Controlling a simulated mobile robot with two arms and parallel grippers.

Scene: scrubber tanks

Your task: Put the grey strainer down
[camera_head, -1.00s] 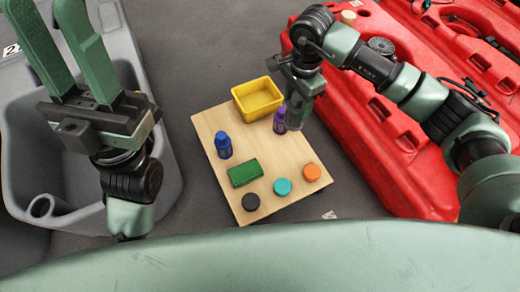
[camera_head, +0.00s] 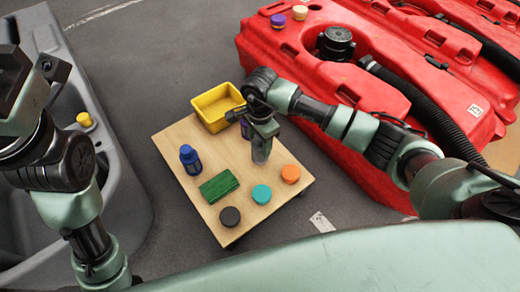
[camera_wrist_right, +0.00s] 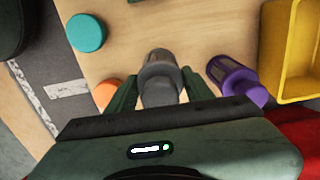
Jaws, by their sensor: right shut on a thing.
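The grey strainer (camera_wrist_right: 160,82) is between the fingers of my right gripper (camera_wrist_right: 158,88), which is shut on it. In the head view the strainer (camera_head: 262,151) hangs roughly upright from the gripper (camera_head: 262,128) over the right part of the wooden board (camera_head: 225,145). I cannot tell whether its lower end touches the board. A purple strainer (camera_wrist_right: 235,78) stands close beside it, apart from the gripper; in the head view it is mostly hidden behind the gripper. My left gripper (camera_head: 15,85) is at the upper left, its fingers cut off by the frame.
A red tank (camera_head: 330,90) lies right, a grey tank (camera_head: 115,190) left.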

